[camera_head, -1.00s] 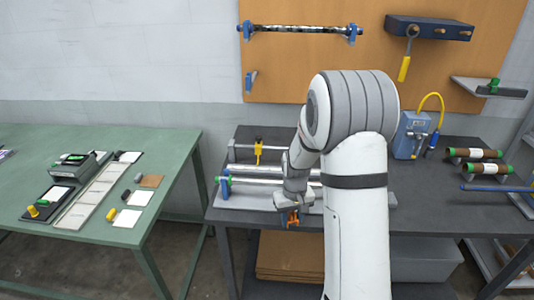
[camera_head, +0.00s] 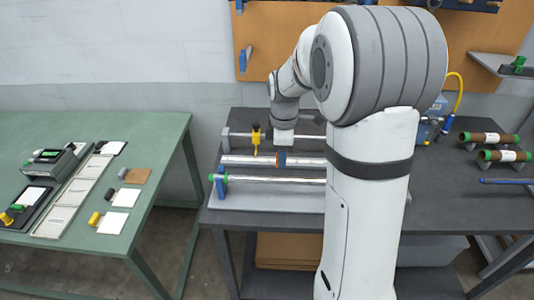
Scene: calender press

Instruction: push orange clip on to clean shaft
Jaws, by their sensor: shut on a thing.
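My gripper (camera_head: 283,150) reaches down from above over the dark bench, its fingers small and partly hidden. It is shut on the orange clip (camera_head: 282,158), which shows as a small orange patch at the silver shaft (camera_head: 247,160). I cannot tell whether the clip is around the shaft or only touching it. The shaft is bright and looks clean; it lies left to right between a rear rod and a front rod (camera_head: 270,179). My arm hides its right part.
A yellow clamp-like part (camera_head: 256,138) stands upright just left of my gripper. A blue bracket (camera_head: 220,185) with a green end holds the front rod. Brown rolls (camera_head: 489,138) lie at right. A green table (camera_head: 150,205) with cards and small parts stands at left.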

